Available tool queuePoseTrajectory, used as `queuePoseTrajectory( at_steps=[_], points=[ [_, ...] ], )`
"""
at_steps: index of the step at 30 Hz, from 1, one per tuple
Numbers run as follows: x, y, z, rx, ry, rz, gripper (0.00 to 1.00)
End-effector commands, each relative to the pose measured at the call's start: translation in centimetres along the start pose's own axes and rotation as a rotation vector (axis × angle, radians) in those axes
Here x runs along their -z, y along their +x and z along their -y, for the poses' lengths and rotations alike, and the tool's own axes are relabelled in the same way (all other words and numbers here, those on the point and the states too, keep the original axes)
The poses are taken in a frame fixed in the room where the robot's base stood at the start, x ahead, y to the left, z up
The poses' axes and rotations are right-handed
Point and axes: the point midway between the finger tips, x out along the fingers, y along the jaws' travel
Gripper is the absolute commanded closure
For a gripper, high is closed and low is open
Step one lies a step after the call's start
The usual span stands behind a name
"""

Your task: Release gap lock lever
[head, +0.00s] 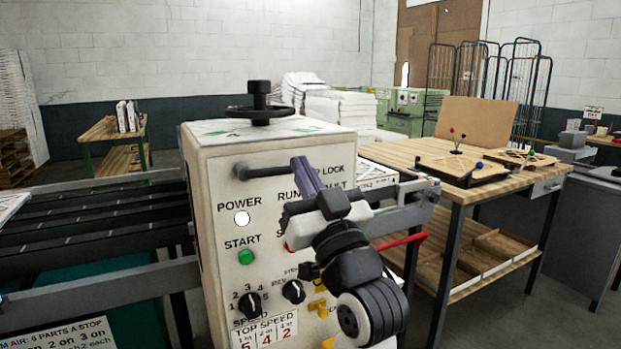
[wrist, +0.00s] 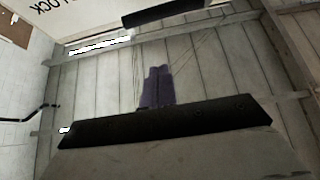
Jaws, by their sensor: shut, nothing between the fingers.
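The gap lock lever (head: 268,167) is a dark bar with a rounded end, lying nearly level across the top of the pale control cabinet's front (head: 213,187). The lettering beside it is partly covered and reads "P LOCK". My gripper (head: 301,163) has purple fingers, shut and empty, pointing up at the right end of the visible bar. They hide that end, and I cannot tell whether they touch it. In the wrist view my shut gripper (wrist: 157,70) shows no object between the fingers. A dark bar (wrist: 175,12) crosses the top there; I cannot tell whether it is the lever.
A black handwheel (head: 259,112) tops the cabinet. A green start button (head: 246,257) and dark selector knobs (head: 247,305) sit on its front. A red handle (head: 403,242) sticks out to the right. A wooden workbench (head: 420,152) stands beyond, and rails run left.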

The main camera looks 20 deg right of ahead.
Motion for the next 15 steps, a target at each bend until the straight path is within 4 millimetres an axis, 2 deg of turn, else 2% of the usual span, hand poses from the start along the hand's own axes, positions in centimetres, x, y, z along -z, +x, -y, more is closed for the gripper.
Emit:
queuePoseTrajectory(
  at_steps=[1,7,9,15],
  points=[
    [0.5,1.6,0.1,0.002,0.002,0.0,1.0],
    [0.5,5.9,0.1,0.003,0.002,0.001,1.0],
    [-1.1,4.9,0.0,-0.001,0.001,0.004,1.0],
    [-3.0,4.2,0.0,-0.001,0.0,0.002,1.0]
  ],
)
